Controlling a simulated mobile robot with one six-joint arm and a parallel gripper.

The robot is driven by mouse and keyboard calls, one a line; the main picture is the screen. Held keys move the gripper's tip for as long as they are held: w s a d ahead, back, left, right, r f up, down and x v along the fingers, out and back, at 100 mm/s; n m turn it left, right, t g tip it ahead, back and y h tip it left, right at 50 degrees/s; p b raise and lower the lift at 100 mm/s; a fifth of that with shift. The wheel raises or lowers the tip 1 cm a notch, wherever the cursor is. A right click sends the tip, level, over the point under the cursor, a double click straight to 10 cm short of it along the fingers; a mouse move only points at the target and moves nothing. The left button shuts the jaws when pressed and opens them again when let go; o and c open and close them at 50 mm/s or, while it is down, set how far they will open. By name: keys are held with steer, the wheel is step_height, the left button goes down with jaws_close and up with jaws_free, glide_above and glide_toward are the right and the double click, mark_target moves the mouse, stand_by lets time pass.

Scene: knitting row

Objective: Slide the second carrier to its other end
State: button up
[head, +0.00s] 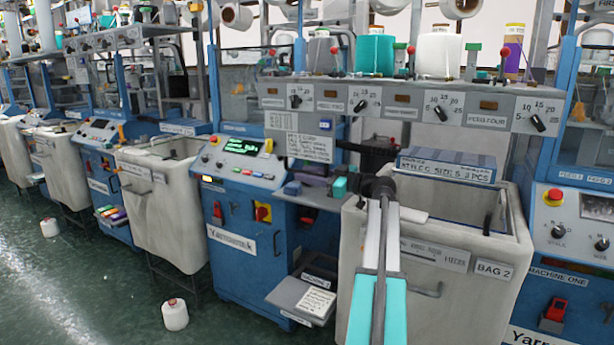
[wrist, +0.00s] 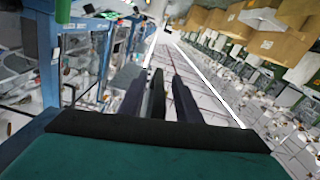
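Small blocks sit on a grey ledge under the feed panel in the head view: a dark blue block (head: 292,188), a purple block (head: 313,181) and a teal block (head: 340,188). I cannot tell whether any of them is the second carrier, and no rail shows clearly. My gripper (head: 379,188) is at the far end of my arm, to the right of the teal block, over the near left edge of the BAG 2 bin. In the wrist view my gripper's dark fingers (wrist: 158,88) stand apart. A dark bar shows between them, with gaps beside it. No carrier is recognisable there.
The BAG 2 bin (head: 480,212) stands under the knobbed feed panel (head: 400,105). A blue machine console (head: 240,160) is at its left, another (head: 575,250) at its right. A yarn cone (head: 174,315) stands on the green floor (head: 80,290), which has free room at left.

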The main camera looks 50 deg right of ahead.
steer(key=v, duration=1.3)
steer(key=shift+s+b, duration=0.3)
steer(key=shift+b, duration=0.05)
steer(key=shift+f+m, duration=0.1)
steer(key=shift+m, duration=0.2)
steer(key=m+p, duration=1)
steer(key=m, duration=2.5)
steer(key=shift+f, duration=0.15)
steer(key=p, duration=0.3)
steer(key=shift+r, duration=0.35)
steer(key=shift+w, duration=0.15)
